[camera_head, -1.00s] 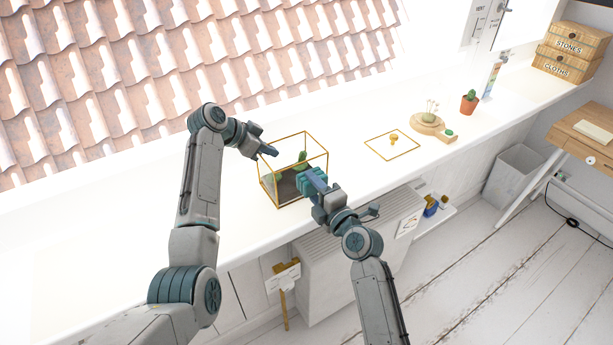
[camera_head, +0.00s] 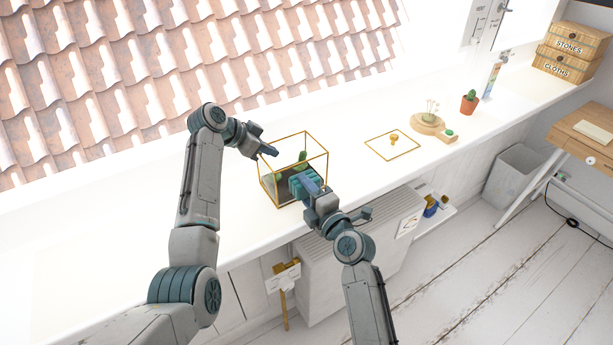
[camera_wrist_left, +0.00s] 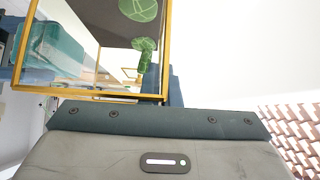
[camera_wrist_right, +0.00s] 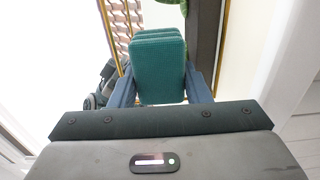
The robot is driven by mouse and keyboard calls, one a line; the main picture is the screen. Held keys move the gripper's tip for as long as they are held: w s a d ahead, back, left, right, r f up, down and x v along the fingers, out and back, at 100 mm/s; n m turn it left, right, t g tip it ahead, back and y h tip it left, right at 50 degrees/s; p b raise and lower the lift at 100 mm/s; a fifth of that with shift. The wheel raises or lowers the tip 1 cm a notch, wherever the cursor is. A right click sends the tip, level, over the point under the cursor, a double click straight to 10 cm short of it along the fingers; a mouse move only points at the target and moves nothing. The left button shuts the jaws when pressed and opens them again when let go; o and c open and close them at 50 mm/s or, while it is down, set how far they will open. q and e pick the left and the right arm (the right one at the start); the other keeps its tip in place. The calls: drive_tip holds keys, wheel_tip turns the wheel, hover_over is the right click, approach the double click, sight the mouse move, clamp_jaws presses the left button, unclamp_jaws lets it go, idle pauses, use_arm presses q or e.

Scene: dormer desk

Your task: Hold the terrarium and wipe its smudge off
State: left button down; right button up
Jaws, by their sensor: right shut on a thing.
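The terrarium (camera_head: 262,172) is a glass box with a thin gold frame, standing on the white sill. It holds dark soil and green cacti, and its gold edge also fills part of the left wrist view (camera_wrist_left: 90,92). My left gripper (camera_head: 268,150) is at its upper left side; the frame hides most of the fingers, so their opening is unclear. My right gripper (camera_head: 306,186) is shut on a teal ribbed cleaning pad (camera_wrist_right: 158,70). The pad is at the terrarium's front right pane; contact is hard to tell. I cannot make out the smudge.
A gold-edged flat lid (camera_head: 375,152) with a knob lies to the right on the sill. The sill left of the terrarium is clear.

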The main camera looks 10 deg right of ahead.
use_arm(q)
drive_tip(key=shift+f, duration=0.1)
use_arm(e)
drive_tip(key=shift+s, duration=0.1)
drive_tip(key=v, duration=0.7)
use_arm(q)
drive_tip(key=c, duration=2.1)
unclamp_jaws()
